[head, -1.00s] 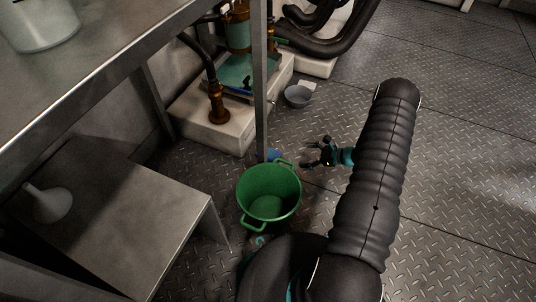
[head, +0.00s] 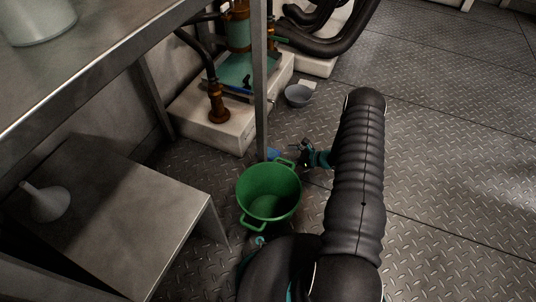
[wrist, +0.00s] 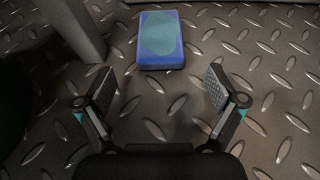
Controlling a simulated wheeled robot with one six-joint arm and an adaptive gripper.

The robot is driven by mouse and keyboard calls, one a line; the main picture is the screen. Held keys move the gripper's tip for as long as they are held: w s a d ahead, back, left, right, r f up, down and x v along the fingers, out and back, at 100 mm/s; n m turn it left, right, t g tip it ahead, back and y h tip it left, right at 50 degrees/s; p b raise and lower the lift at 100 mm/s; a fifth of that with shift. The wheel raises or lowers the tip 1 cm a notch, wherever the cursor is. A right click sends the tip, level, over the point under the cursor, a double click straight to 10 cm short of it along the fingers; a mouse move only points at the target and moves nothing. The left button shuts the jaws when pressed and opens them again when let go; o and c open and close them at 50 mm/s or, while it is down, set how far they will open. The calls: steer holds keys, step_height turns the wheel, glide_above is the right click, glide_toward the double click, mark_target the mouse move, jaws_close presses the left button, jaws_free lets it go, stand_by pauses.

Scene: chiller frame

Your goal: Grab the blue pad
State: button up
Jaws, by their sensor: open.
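The blue pad (wrist: 160,40) lies flat on the metal floor, with a teal-green oval patch on its top. In the wrist view it is ahead of my gripper (wrist: 160,97), centred between the fingers but beyond their tips, and nothing touches it. My gripper is open and empty. In the head view my gripper (head: 300,152) is low by the floor, just right of the pad. The pad (head: 272,154) shows there only as a small blue patch behind the green bucket, partly hidden by the bucket and the table leg.
The green bucket (head: 269,198) stands close in front of the pad. A metal table leg (head: 261,90) stands just beside the pad, also in the wrist view (wrist: 74,25). A grey bowl (head: 298,96) lies farther back. The floor to the right is clear.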

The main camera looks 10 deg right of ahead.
mark_target(279, 155)
steer(key=x, duration=0.4)
steer(key=shift+w+a+f+b, duration=0.1)
steer(key=shift+w+f+b, duration=0.05)
steer(key=shift+f+b, duration=0.15)
steer(key=c, duration=1.4)
steer(key=shift+r, duration=0.1)
